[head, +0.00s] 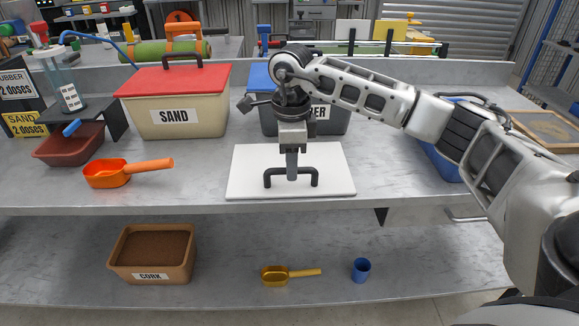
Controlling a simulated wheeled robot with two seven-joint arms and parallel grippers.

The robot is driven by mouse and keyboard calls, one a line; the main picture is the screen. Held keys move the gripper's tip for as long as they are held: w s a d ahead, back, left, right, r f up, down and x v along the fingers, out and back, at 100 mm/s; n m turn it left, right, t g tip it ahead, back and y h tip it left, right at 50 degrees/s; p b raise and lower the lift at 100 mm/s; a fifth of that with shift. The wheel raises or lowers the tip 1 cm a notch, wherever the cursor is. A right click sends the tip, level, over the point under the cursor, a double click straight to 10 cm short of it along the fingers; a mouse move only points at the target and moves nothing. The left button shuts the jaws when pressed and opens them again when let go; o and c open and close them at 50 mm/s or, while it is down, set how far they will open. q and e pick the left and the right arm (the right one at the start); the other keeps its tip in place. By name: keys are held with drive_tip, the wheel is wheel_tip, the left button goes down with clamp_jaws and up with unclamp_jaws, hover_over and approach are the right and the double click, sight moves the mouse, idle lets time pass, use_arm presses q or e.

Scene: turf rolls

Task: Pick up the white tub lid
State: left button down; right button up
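The white tub lid (247,178) is a flat white rectangle with a black bar handle (271,176). It lies near the front edge of the upper counter, in the middle of the head view. My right gripper (292,171) points straight down at the middle of that handle. A finger covers the middle of the bar, so the handle seems to be between the fingers. The fingers are seen edge-on, and I cannot tell whether they are closed on it. My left gripper is not in view.
Behind stand a sand tub (190,121) with a red lid (171,79) and a dark tub with a blue lid (257,79), partly hidden by my arm. An orange scoop (107,174) lies left. The lower shelf holds a cork bin (123,270), yellow scoop (275,277) and blue cup (361,271).

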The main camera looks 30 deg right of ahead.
drive_tip(key=shift+f, duration=1.35)
clamp_jaws()
drive_tip(key=shift+r, duration=0.1)
